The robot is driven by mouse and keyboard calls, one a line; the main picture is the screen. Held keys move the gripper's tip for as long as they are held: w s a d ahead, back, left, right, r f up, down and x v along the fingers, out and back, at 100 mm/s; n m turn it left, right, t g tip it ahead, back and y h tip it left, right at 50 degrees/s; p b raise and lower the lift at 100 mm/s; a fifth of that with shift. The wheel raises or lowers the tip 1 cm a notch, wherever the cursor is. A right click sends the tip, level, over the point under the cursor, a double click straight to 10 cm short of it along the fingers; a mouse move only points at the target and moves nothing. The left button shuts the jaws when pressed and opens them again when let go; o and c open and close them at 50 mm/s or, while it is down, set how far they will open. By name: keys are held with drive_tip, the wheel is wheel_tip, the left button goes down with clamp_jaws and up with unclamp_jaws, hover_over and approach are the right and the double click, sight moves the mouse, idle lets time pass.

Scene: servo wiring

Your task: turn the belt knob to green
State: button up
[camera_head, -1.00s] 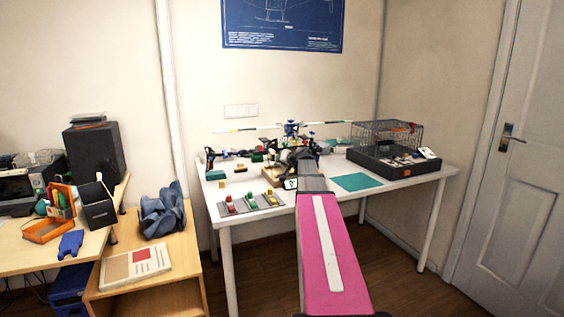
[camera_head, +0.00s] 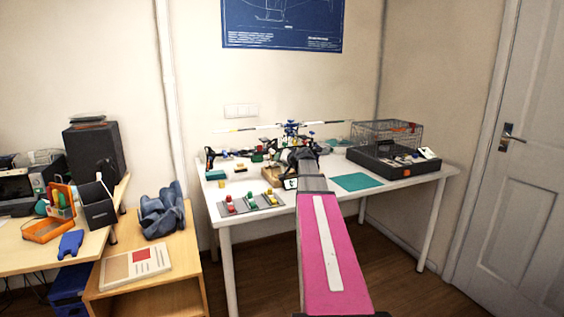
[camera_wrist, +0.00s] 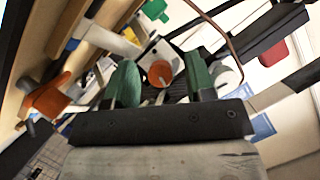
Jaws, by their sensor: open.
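In the wrist view, a round orange knob (camera_wrist: 160,73) sits on a white plate with dark holes. It looks like the belt knob, but its marks are too small to read. My gripper (camera_wrist: 159,64) is open, with one green fingertip on each side of the knob. I cannot tell whether either fingertip touches it. In the head view, my gripper (camera_head: 298,156) is over the back middle of the white table (camera_head: 310,207), and my pink arm and dark wrist hide the knob there. A model helicopter (camera_head: 290,130) stands just behind.
A grey strip with coloured blocks (camera_head: 250,203) lies at the table's front left. A teal mat (camera_head: 357,182) lies right of my wrist. A black tray with a wire cage (camera_head: 386,135) stands at the right back. In the wrist view, an orange piece (camera_wrist: 45,98) is at left.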

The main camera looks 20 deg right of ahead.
drive_tip(key=v, duration=1)
drive_tip(key=shift+s, duration=0.35)
drive_tip(key=shift+d+r, duration=0.1)
drive_tip(key=shift+d, duration=0.05)
